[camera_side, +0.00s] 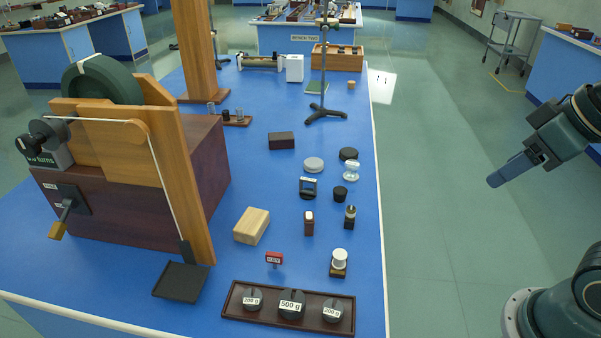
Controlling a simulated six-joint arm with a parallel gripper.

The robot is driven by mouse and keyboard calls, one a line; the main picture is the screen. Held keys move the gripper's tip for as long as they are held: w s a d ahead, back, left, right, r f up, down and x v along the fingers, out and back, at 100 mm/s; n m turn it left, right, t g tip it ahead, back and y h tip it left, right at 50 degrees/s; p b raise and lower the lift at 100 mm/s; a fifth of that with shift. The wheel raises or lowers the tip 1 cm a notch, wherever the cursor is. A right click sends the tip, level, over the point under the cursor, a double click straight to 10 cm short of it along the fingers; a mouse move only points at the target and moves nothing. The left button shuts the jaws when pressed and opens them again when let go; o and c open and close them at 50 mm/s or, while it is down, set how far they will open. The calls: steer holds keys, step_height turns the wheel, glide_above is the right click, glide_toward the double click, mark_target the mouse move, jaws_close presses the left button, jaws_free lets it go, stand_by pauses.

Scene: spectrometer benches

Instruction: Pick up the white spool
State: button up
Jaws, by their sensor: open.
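A small white spool (351,171), with a wide top and base and a narrower middle, stands upright on the blue bench (290,180), near its right edge. A second white, round-topped piece (340,256) sits on a dark brown block nearer the front. My gripper (496,178) is at the right, off the bench over the floor, well apart from the spool. Its fingers point left and downward and overlap in this view, so the gap between them is hidden. It is open and touches nothing.
A black disc (348,154), a grey disc (313,164), a black cup-like piece (340,193) and a dark frame (308,188) stand close around the spool. A metal stand (325,112) rises behind. A weight tray (237,300) lies in front.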

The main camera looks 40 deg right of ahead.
steer(key=shift+w, duration=0.1)
steer(key=w+a+f+n+g+y, duration=0.1)
steer(key=w+a+f+n+g, duration=0.25)
steer(key=w+n, duration=0.7)
steer(key=w+a+f+n+g, duration=0.1)
steer(key=w+a+f+n, duration=0.2)
steer(key=w+f+n, duration=0.1)
steer(key=w+a+f+n+g, duration=0.1)
steer(key=w+a+f+n, duration=0.3)
steer(key=f, duration=0.4)
steer(key=shift+w+a+f+n, duration=0.2)
steer(key=shift+w+a+n, duration=0.1)
steer(key=shift+w+n, duration=0.55)
steer(key=shift+s, duration=0.2)
glide_above(342, 254)
steer(key=f, duration=0.8)
steer(key=shift+d+f, duration=0.1)
steer(key=shift+d, duration=0.25)
steer(key=shift+f, duration=0.15)
steer(key=shift+f, duration=0.1)
